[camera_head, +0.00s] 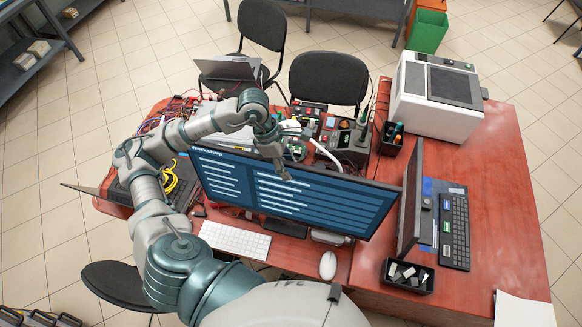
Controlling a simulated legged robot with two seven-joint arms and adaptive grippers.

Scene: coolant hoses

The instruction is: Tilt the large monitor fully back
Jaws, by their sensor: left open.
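The large monitor (335,205) stands on the red desk with its lit blue screen facing me. Its screen leans back somewhat and runs from the left middle to the right of the desk. My left arm reaches over from the lower left. My left gripper (284,172) is open at the monitor's top edge, left of its middle, with fingers overlapping the upper screen. I cannot tell whether they touch it. The gripper hides a small part of the top edge. My right gripper is out of view.
A white keyboard (234,240) and mouse (328,265) lie in front. A second monitor (410,195) stands edge-on at right, near a black keyboard (455,232) and small tray (407,277). Electronics and cables crowd behind the large monitor; a printer (437,95) stands at back right.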

